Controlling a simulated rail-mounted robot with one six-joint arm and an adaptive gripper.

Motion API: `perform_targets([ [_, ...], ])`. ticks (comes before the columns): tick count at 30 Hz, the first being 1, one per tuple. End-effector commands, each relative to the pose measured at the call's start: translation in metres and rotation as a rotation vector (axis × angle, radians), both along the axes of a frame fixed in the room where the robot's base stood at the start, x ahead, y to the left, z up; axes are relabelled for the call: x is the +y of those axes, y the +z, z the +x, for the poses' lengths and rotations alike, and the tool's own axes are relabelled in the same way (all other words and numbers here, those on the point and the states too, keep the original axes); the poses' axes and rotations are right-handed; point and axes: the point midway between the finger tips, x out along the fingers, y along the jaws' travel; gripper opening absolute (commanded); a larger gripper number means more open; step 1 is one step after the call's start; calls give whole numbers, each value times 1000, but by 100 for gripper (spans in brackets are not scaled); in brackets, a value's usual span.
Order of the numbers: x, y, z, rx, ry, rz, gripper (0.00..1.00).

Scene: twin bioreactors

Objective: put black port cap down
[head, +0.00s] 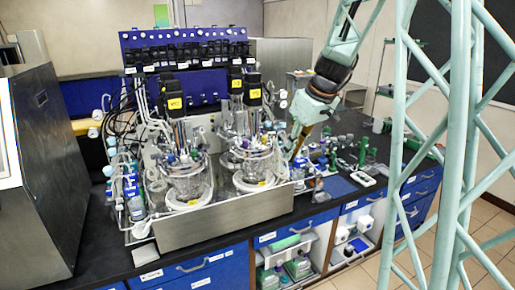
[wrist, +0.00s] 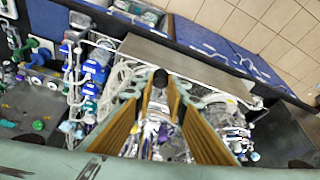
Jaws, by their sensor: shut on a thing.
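The gripper is shut on this cap, which looks like the black port cap. The cap is too small to make out in the head view. The left-hand vessel (head: 187,182) stands beside the right one on the same metal stand. Whether the cap touches anything below is unclear.
The steel front panel (head: 225,220) of the bioreactor stand borders the vessels. Tubing and bottles crowd the stand. Blue drawers (head: 292,229) are below the bench edge.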

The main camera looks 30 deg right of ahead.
Motion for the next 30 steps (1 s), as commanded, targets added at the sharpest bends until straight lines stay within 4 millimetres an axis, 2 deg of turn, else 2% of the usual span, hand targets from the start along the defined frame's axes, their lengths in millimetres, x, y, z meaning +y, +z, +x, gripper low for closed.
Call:
perform_targets([
  [8, 5, 1, 19, 0, 3, 0, 7],
  [30, 29, 1, 126, -1, 2, -1, 7],
])
